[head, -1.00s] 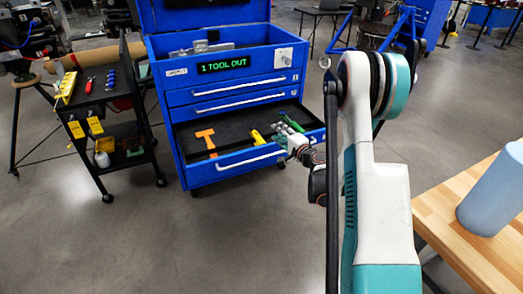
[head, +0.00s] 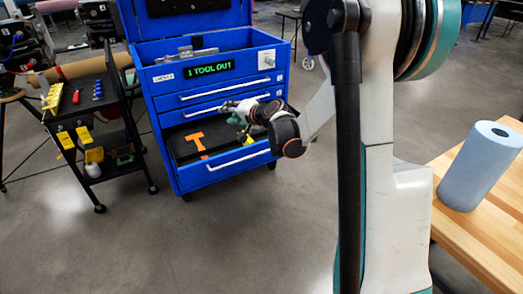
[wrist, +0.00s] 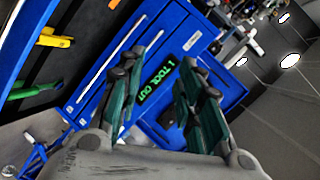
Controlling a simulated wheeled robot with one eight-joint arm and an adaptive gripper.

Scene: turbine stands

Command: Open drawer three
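The blue tool chest (head: 262,43) has its lowest visible drawer (head: 238,170), the third one down, pulled out. Its dark tray holds an orange tool (head: 195,144). The wrist view shows a yellow tool (wrist: 52,40) and a green tool (wrist: 30,90) in it. The two drawers above (head: 215,92) look shut. My gripper (head: 232,107) is raised over the open drawer, in front of the shut drawer fronts, and covers part of them. In the wrist view its two fingers (wrist: 168,65) stand apart with nothing between them.
A black cart (head: 105,125) with small tools stands left of the chest. A wooden table (head: 480,225) with a blue paper roll (head: 478,170) is at the right. The chest's display (head: 209,69) reads "1 TOOL OUT". The floor in front is clear.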

